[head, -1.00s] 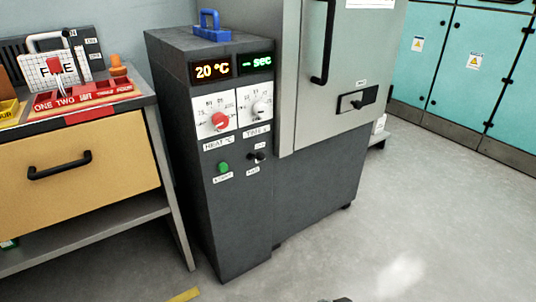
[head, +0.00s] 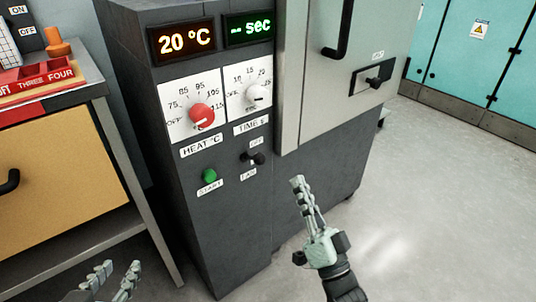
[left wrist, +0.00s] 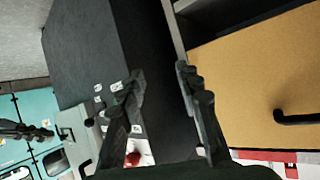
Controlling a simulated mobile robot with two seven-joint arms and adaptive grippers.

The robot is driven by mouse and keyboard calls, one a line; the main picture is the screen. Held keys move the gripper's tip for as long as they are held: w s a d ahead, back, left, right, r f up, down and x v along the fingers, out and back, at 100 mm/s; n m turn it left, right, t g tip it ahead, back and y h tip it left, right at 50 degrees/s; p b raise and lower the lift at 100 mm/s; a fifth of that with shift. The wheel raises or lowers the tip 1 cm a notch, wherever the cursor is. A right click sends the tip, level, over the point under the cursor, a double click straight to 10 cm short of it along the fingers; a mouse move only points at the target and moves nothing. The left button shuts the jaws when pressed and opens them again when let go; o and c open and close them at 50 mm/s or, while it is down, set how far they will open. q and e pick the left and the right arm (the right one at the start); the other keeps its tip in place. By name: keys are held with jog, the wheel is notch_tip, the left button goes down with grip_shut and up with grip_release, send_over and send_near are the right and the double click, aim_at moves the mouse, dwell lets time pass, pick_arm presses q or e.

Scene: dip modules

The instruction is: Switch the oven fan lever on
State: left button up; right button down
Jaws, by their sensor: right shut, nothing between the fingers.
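The oven's fan lever (head: 256,158) is a small black lever on the dark front panel, between a label that seems to read OFF above and one that seems to read FAN below. Its knob sticks out to the right, and I cannot tell which setting it is at. My right gripper (head: 297,182) is shut and empty, below and to the right of the lever and apart from it. My left gripper (head: 117,268) is open and empty at the bottom left. Its spread fingers also show in the left wrist view (left wrist: 152,85).
The oven panel carries a red heat knob (head: 202,115), a white time knob (head: 252,98) and a green start button (head: 209,175). A bench with a tan drawer (head: 60,175) stands at the left. The floor at right is clear.

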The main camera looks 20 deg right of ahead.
aim_at(254, 159)
pick_arm(q)
jog(key=shift+s, duration=0.1)
pick_arm(e)
jog(key=shift+s, duration=0.1)
